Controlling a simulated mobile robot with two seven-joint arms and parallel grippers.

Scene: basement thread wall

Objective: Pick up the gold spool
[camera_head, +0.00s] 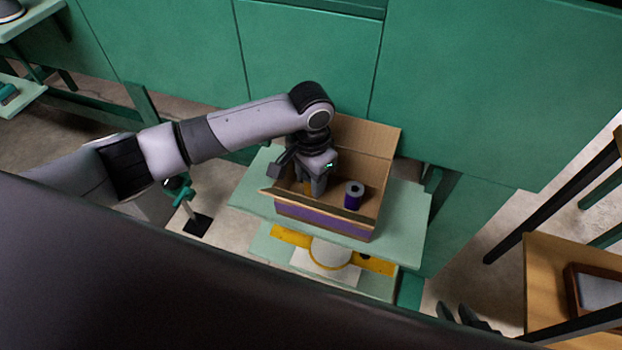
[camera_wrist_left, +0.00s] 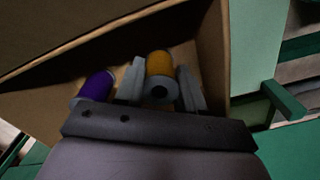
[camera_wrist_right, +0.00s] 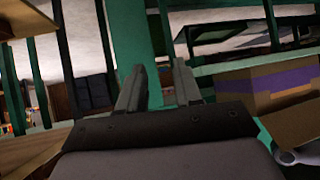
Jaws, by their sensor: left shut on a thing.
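The gold spool (camera_wrist_left: 160,66) stands between the two fingers of my left gripper (camera_wrist_left: 160,85) in the left wrist view, inside the cardboard box. In the head view my left gripper (camera_head: 315,185) reaches down into the open cardboard box (camera_head: 368,136), and only a sliver of the gold spool (camera_head: 308,187) shows beside the fingers. My left gripper is shut on the gold spool. My right gripper (camera_wrist_right: 160,88) has its fingers apart with nothing between them in the right wrist view. Its fingers also show at the bottom of the head view (camera_head: 462,318).
A purple spool (camera_head: 353,195) stands in the box to the right of my left gripper. The box sits on a pale green shelf (camera_head: 405,215), with a white round thing (camera_head: 330,254) on a lower level. A wooden table (camera_head: 552,280) stands at the right. Green panels rise behind.

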